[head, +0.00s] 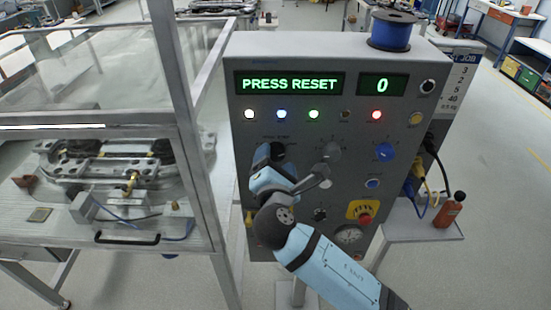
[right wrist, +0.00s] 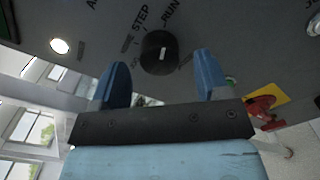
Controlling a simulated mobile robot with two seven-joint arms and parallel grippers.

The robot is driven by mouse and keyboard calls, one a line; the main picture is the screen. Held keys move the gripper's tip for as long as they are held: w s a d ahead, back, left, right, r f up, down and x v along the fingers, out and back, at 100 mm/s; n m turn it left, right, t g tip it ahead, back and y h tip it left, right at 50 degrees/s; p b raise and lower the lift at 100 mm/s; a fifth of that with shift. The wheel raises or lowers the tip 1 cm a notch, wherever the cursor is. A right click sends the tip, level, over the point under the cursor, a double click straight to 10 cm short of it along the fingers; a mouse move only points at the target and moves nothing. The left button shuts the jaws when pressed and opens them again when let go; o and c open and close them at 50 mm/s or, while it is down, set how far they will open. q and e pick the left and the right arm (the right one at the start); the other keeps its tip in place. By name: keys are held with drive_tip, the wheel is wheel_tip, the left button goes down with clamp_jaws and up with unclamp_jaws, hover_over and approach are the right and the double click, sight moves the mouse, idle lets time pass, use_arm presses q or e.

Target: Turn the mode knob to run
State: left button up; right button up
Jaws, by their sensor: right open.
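The mode knob, a round black knob (right wrist: 158,52), is on the grey panel, with the words STEP and RUN printed beyond it in the right wrist view. Its pale mark shows, but I cannot tell exactly which word it points at. In the head view the knob (head: 279,150) is partly covered by my right gripper (head: 271,157). In the right wrist view the blue fingers of my right gripper (right wrist: 162,78) are spread wide, one on each side and short of the knob, with nothing between them. My left gripper is not in view.
The control panel (head: 240,125) reads PRESS RESET and 0. A blue knob (head: 384,152), a grey knob (head: 331,151) and a red stop button on yellow (head: 364,216) are to the right. A framed guard (head: 180,90) stands left. A blue spool (head: 391,32) sits on top.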

drive_tip(key=s+b, duration=0.2)
drive_tip(key=s, duration=1)
drive_tip(key=shift+s, duration=0.25)
